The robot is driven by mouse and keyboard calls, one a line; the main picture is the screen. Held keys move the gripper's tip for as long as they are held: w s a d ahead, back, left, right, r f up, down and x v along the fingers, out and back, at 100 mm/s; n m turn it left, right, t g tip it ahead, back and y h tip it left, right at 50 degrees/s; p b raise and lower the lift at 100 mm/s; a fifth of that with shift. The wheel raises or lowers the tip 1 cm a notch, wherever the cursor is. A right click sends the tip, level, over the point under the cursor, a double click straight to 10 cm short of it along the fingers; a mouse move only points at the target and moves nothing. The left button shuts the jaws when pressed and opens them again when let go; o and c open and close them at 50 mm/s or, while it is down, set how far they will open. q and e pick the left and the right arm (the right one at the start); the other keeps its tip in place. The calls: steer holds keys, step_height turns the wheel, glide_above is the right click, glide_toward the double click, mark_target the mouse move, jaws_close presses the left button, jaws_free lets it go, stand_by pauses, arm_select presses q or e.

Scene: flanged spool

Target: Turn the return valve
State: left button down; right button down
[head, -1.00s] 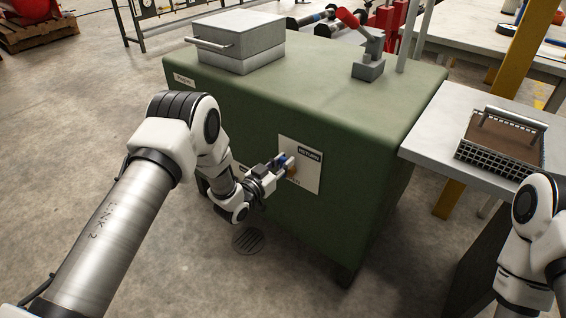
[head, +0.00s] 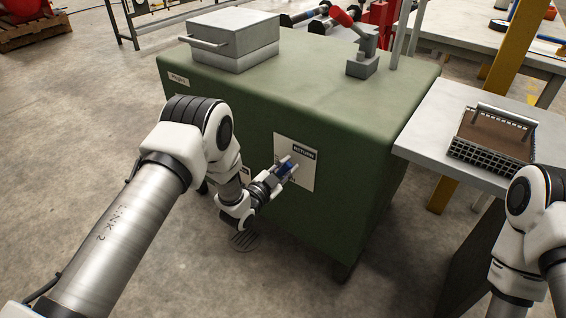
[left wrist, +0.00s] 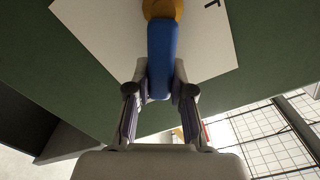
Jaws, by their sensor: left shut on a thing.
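The return valve shows in the left wrist view as a blue lever handle (left wrist: 162,50) on a brass-coloured body (left wrist: 163,8), in front of a white plate (left wrist: 105,30). In the head view the plate (head: 306,172), marked RETURN, is on the front of the green cabinet (head: 345,205), and the blue handle (head: 284,167) shows between my fingers. My left gripper (head: 287,168) is shut on the blue handle, with one finger on each side of it in the left wrist view (left wrist: 161,88). The brass body is hidden in the head view. My right gripper is out of view.
A grey lidded box (head: 230,42) and a red-handled clamp (head: 362,50) stand on the cabinet top. A side table (head: 430,150) with a wire basket (head: 492,140) is at the right, near my right arm. The floor left of the cabinet is clear.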

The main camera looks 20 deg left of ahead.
arm_select(q)
steer(key=m, duration=0.1)
steer(key=d+f+m, duration=0.1)
steer(key=shift+s+d+m, duration=0.1)
steer(key=shift+s+m, duration=0.1)
steer(key=shift+m, duration=0.2)
steer(key=m, duration=0.1)
steer(key=f+m, duration=0.1)
steer(key=shift+s+d+f+m, duration=0.1)
steer(key=shift+d+m, duration=0.3)
steer(key=m, duration=0.1)
steer(key=f+m+b, duration=0.1)
steer(key=shift+s+d+f+m, duration=0.1)
steer(key=shift+d+f+m, duration=0.1)
steer(key=shift+m, duration=0.1)
steer(key=shift+d+f+m+b, duration=0.15)
steer(key=shift+f+m, duration=0.25)
steer(key=shift+m, duration=0.45)
steer(key=shift+f+m+b, duration=0.25)
steer(key=shift+f+m, duration=0.1)
steer(key=shift+m, duration=0.5)
steer(key=c, duration=1)
jaws_free()
steer(key=v, duration=1.2)
